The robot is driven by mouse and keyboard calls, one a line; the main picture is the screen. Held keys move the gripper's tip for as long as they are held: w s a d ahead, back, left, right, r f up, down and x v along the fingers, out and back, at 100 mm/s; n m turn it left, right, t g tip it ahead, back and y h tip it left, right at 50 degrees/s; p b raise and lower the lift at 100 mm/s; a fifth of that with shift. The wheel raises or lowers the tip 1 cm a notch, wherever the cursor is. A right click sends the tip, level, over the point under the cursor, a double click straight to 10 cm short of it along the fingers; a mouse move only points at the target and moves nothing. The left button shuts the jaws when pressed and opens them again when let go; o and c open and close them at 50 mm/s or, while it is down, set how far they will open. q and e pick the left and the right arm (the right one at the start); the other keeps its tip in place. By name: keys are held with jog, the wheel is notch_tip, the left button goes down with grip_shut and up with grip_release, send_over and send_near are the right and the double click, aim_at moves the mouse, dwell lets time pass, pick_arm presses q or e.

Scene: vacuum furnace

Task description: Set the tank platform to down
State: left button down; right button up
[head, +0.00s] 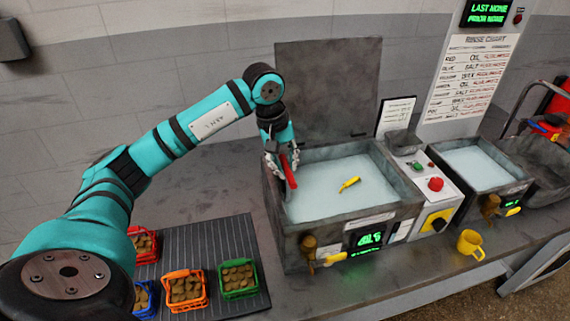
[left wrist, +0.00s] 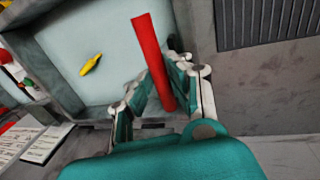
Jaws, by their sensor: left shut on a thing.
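A red bar-shaped handle (head: 288,172) stands at the left wall of the larger grey tank (head: 411,209). My left gripper (head: 282,160) is shut on this handle from above. In the left wrist view the red handle (left wrist: 152,55) runs between the fingers of the left gripper (left wrist: 157,85), and its end sticks out over the tank. The tank holds pale liquid (head: 330,190), with a small yellow object (head: 349,184) in it. I cannot tell the platform's height under the liquid. My right gripper is not in view.
A raised lid (head: 328,95) stands behind the tank. A control panel with a red button (head: 436,184) separates it from a smaller tank (head: 480,165). Coloured baskets of brown pieces, one green (head: 238,292), sit on a ribbed mat (head: 205,242). A yellow mug (head: 470,244) stands in front.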

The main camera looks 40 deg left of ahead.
pick_arm(q)
jog(key=shift+s+f, duration=0.1)
jog(key=shift+f, duration=0.1)
jog(key=c, duration=1.2)
grip_release()
jog(key=shift+c, duration=0.2)
jog(key=shift+r, duration=0.15)
jog(key=v, duration=1.1)
jog(key=shift+r, duration=0.4)
